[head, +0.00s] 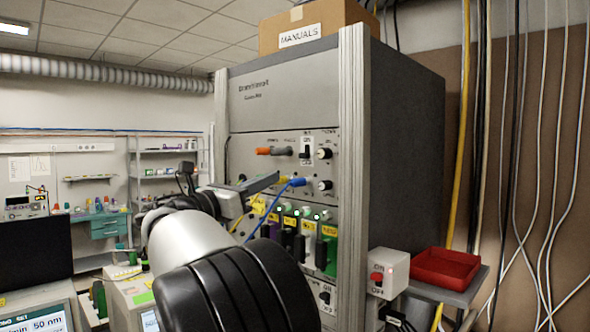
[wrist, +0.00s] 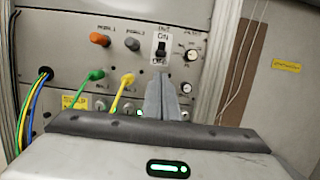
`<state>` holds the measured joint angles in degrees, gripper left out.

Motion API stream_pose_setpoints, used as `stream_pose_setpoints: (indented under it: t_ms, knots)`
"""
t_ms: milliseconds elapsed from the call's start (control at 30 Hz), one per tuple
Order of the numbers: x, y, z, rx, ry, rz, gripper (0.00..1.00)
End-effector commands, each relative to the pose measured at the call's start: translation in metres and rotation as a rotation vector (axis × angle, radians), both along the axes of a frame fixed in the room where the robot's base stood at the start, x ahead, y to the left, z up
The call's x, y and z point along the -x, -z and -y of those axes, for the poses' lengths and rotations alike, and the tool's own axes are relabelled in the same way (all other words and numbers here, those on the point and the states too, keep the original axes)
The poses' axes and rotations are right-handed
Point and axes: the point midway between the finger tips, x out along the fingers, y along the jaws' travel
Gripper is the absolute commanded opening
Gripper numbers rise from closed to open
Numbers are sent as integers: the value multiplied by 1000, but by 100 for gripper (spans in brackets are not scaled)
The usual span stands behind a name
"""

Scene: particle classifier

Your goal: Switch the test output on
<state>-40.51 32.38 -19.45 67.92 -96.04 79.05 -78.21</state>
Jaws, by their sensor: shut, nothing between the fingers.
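The test output switch (wrist: 161,50) is a small black lever on a white plate on the grey panel, with ON above it and OFF below. I cannot tell for sure which way its lever is set. In the head view the switch (head: 305,153) sits high on the rack's front panel. My gripper (wrist: 161,79) is shut and empty, its fingertips showing just below the switch in the wrist view. In the head view my gripper (head: 277,177) is in front of the panel, lower and to the left of the switch. I cannot tell whether it touches anything.
An orange knob (wrist: 100,39) and a grey knob (wrist: 132,44) are left of the switch. A green plug (wrist: 95,75) and a yellow plug (wrist: 127,79) stick out below them with cables. A white ON/OFF box (head: 389,270) and a red tray (head: 447,268) are right of the rack.

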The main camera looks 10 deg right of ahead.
Motion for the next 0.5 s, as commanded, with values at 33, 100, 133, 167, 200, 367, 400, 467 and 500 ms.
stream_pose_setpoints:
  t_ms: [33, 100, 133, 167, 200, 367, 400, 467, 500]
  knots:
    - [0, 0, 0, -1, 0, 0, 0]
    - [0, 0, 1, -1, 0, 0, 0]
    - [0, 0, 1, -2, 0, 0, 0]
    - [-1, 0, 2, -2, 1, 0, 0]
    - [-2, -1, 4, -2, 1, 0, 0]
    - [-12, -7, 20, -3, 3, 1, 0]
    - [-16, -9, 26, -3, 4, 1, 0]
    - [-23, -12, 35, -4, 3, 1, 0]
    - [-27, -14, 41, -4, 4, 1, 0]
